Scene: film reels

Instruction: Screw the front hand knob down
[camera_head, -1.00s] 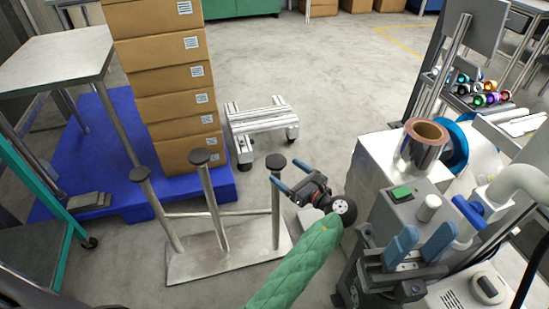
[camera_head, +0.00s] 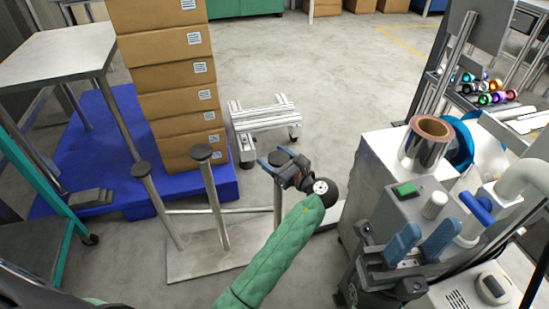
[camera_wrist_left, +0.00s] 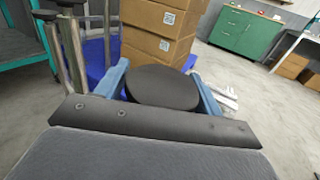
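A flat round black knob (camera_head: 281,156) tops the right-hand one of three metal posts. My left gripper (camera_head: 280,163) is at that post top. In the left wrist view the black disc (camera_wrist_left: 163,87) sits between its two blue fingers, which are spread apart; I cannot tell whether they touch it. The disc hides what is below it. My right gripper (camera_head: 421,240) has its blue fingers apart and empty, in front of the grey machine (camera_head: 405,205). A pale upright cylindrical knob (camera_head: 434,205) stands on the machine, just beyond those fingers.
Two other black-capped posts (camera_head: 202,152) stand to the left on a metal plate (camera_head: 200,262). Stacked boxes (camera_head: 175,90) and a blue pallet (camera_head: 75,165) are behind. A brown film reel (camera_head: 432,128) sits on the machine. Bare floor lies behind the low metal frame (camera_head: 262,118).

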